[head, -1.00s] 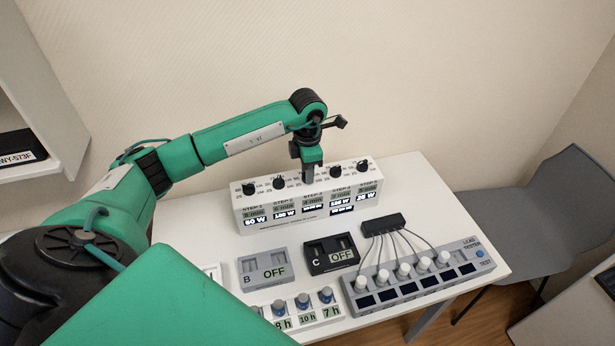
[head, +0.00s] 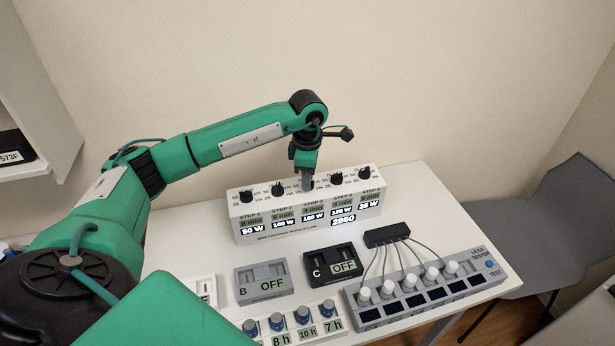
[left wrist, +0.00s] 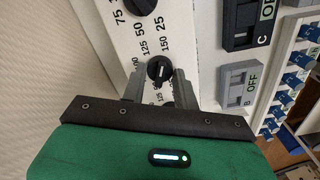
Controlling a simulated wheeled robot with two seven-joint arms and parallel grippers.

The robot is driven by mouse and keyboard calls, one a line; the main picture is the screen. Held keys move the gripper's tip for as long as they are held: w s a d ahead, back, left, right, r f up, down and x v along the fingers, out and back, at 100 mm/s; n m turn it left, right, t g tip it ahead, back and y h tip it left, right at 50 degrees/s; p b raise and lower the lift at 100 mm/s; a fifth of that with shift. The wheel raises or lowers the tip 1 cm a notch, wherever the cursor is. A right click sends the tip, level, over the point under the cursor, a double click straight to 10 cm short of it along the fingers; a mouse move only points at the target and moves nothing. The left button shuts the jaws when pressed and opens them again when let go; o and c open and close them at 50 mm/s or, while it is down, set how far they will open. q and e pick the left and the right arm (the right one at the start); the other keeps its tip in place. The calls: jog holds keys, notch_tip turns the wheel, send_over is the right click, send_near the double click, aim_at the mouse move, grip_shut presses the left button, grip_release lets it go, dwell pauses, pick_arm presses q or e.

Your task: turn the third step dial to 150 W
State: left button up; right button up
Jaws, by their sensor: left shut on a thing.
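The white step dial box (head: 262,238) stands at the back of the table, with a row of black dials on top and readouts in front. The STEP 3 readout (head: 313,219) appears to show 150 W in small print. My left gripper (head: 307,186) points down over the third dial and hides it in the head view. In the left wrist view the black third dial (left wrist: 160,69) lies between the fingertips of this gripper (left wrist: 158,80), which is shut on it. Scale numbers such as 25, 125 and 150 surround the dial. My right gripper is in neither view.
Neighbouring dials (head: 278,188) (head: 336,182) stand close on both sides. In front lie switch boxes B (head: 245,290) and C (head: 318,273), a row of blue knobs (head: 276,322) and the lead tester (head: 495,276) with its black cabled block (head: 386,234). A grey chair (head: 570,215) stands right.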

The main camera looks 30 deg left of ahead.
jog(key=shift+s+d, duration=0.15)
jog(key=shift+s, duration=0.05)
pick_arm(q)
jog(key=o, duration=1)
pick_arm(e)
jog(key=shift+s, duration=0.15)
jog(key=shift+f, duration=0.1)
pick_arm(q)
jog(key=shift+r, duration=0.25)
notch_tip(320, 180, up, 6)
jog(key=shift+w+r+b, duration=0.1)
jog(key=shift+r+b, duration=0.15)
jog(key=shift+b, duration=0.5)
notch_tip(320, 180, up, 7)
jog(key=shift+f+b, duration=0.1)
jog(key=shift+b, duration=0.3)
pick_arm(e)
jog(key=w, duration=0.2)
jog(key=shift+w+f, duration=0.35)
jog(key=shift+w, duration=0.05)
